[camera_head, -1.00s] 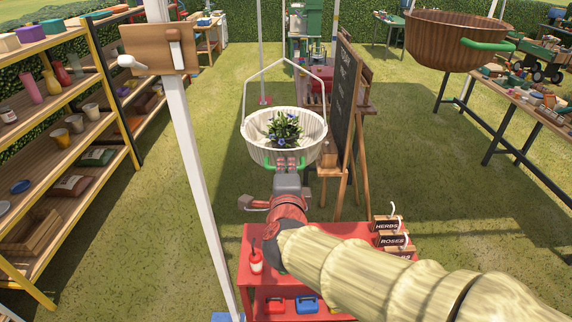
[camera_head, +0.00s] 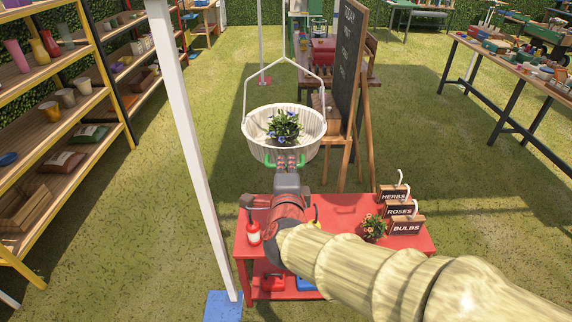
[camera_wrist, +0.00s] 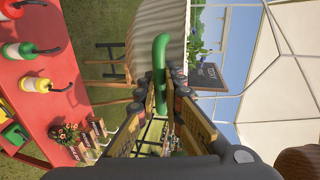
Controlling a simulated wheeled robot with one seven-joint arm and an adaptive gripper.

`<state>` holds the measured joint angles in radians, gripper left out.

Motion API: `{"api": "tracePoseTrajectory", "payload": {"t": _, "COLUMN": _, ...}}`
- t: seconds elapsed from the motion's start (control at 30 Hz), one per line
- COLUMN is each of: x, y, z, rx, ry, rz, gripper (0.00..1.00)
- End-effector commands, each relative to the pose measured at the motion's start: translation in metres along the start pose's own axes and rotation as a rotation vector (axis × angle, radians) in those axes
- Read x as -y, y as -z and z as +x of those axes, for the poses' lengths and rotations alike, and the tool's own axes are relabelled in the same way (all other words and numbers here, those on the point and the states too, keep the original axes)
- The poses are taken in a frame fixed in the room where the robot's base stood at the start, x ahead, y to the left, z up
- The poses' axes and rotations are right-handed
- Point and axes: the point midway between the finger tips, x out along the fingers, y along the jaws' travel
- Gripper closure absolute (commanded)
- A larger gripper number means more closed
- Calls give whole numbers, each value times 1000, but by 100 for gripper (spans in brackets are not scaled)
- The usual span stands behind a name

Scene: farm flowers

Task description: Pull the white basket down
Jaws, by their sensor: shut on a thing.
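The white ribbed basket (camera_head: 311,142) hangs from thin pale wires in the middle of the head view. A leafy plant with blue flowers (camera_head: 284,126) sits inside it. A green handle (camera_head: 269,160) sticks out from the basket's near side. My gripper (camera_head: 287,166) is at that handle, with its fingers shut on it. In the wrist view, the green handle (camera_wrist: 161,52) runs between the two fingers, and the basket's white wall (camera_wrist: 158,22) is just beyond. The top of the hanger is near the upper middle of the head view.
A red table (camera_head: 340,208) below the arm carries bottles, a small potted plant (camera_head: 373,227) and labelled signs (camera_head: 402,210). A white post (camera_head: 184,130) and shelves (camera_head: 88,98) stand at left. A chalkboard easel (camera_head: 347,85) stands close behind the basket's right side.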

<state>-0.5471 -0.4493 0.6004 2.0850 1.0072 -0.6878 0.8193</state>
Motion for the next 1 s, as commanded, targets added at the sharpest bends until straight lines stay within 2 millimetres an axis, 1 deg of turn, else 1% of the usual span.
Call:
{"api": "tracePoseTrajectory", "payload": {"t": 0.03, "x": -4, "y": 0, "z": 0, "rx": 0, "ry": -3, "rz": 0, "gripper": 100}}
{"api": "tracePoseTrajectory", "payload": {"t": 0.4, "x": -3, "y": 0, "z": 0, "rx": 0, "ry": -3, "rz": 0, "gripper": 100}}
{"api": "tracePoseTrajectory", "payload": {"t": 0.43, "x": -3, "y": 0, "z": 0, "rx": 0, "ry": -3, "rz": 0, "gripper": 89}}
{"api": "tracePoseTrajectory", "payload": {"t": 0.7, "x": -2, "y": 0, "z": 0, "rx": 0, "ry": -1, "rz": 0, "gripper": 74}}
{"api": "tracePoseTrajectory", "payload": {"t": 1.0, "x": -2, "y": 0, "z": -1, "rx": 0, "ry": 0, "rz": 0, "gripper": 74}}
